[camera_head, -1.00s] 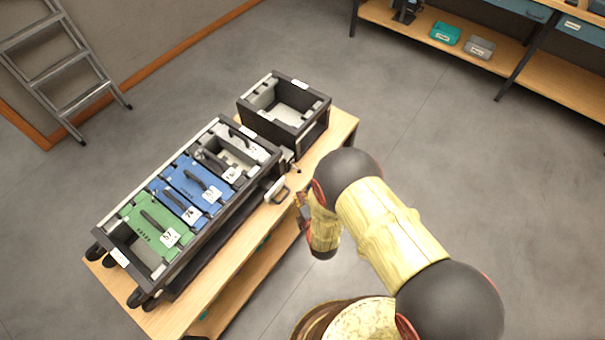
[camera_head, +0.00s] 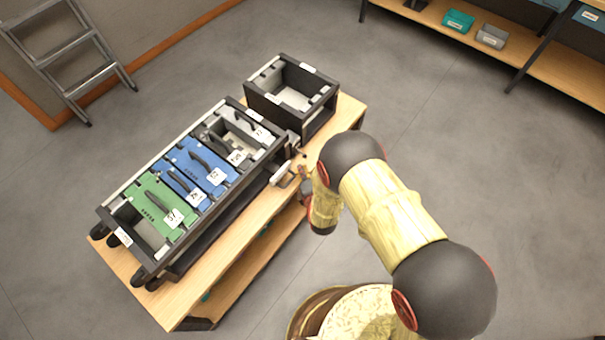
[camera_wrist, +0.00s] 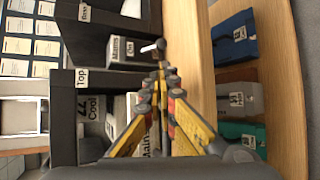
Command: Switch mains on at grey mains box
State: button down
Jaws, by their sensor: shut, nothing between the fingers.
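In the wrist view a small dark grey box (camera_wrist: 122,50) carries a white label that seems to read Mains, turned sideways. A short lever with a pale metal end (camera_wrist: 152,47) sticks out from its side. My gripper (camera_wrist: 160,70) is shut and empty, its fingertips just short of the lever; I cannot tell whether they touch it. In the head view my gripper (camera_head: 304,172) is at the table's right edge, beside the rack's end, and mostly hidden by my wrist. The mains box is hard to make out there.
A black rack (camera_head: 187,157) with green, blue and grey modules stands on the wooden table (camera_head: 237,232). An open black case (camera_head: 318,112) is behind it. A ladder (camera_head: 75,60) leans at left.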

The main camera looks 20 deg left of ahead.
aim_at(301, 153)
jog(key=b+x, duration=0.1)
jog(key=x, duration=0.5)
jog(key=shift+s+r+n+g+h+p, duration=0.1)
jog(key=shift+r+n+g+h+p, duration=0.4)
jog(key=shift+h+p, duration=0.45)
dwell(0.4)
jog(key=shift+d+r+n+g+h+p, duration=0.15)
jog(key=shift+r+n+g+h+p, duration=0.15)
jog(key=shift+g+h+p, duration=0.7)
jog(key=shift+r+t+y+p, duration=0.2)
jog(key=shift+t+y+p, duration=0.15)
jog(key=shift+p, duration=0.25)
jog(key=shift+r+p, duration=0.45)
jog(key=shift+r, duration=0.05)
dwell(0.6)
jog(key=shift+r+p, duration=0.5)
jog(key=shift+r, duration=0.3)
